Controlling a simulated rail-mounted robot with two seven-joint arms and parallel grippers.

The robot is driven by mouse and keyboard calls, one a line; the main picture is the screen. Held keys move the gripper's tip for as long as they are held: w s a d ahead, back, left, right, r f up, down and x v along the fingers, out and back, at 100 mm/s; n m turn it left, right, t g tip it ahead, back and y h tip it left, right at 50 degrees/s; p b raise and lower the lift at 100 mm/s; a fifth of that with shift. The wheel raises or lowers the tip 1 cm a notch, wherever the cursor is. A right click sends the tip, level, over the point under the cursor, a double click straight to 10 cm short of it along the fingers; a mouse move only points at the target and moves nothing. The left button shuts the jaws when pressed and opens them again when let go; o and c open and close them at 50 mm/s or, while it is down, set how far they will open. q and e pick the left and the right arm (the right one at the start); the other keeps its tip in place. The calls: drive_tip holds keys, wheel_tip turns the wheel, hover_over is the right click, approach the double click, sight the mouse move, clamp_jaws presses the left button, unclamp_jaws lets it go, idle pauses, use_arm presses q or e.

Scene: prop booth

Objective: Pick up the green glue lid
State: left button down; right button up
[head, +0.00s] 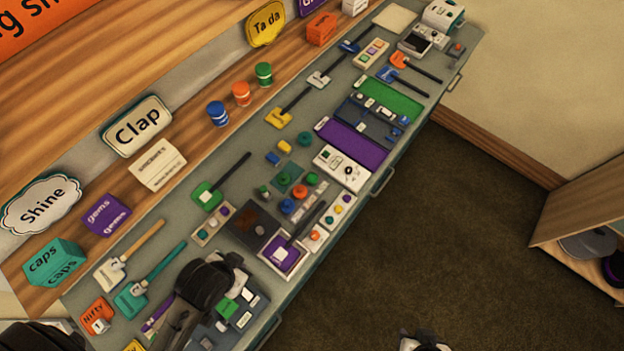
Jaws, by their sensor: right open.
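Several small green round things could be the green glue lid, and they are too small to tell apart for sure. One green cap (284,180) sits on a dark green square at the middle of the counter, near an orange cap (299,192) and a blue cap (286,206). Another green round piece (305,139) lies farther back beside the purple panel. A green-topped jar (263,72) stands at the back. My right gripper (425,344) shows at the bottom edge over the floor, open and cut off by the frame, well away from these.
The long grey counter (236,135) is crowded with tools, trays and small pieces. A dark arm link of mine covers part of its near end. Signs and boxes line the wooden back ledge. The floor (430,230) in front is clear. A wooden shelf (575,215) stands at the right.

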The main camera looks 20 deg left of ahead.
use_arm(q)
drive_tip(key=shift+c, duration=1.1)
unclamp_jaws()
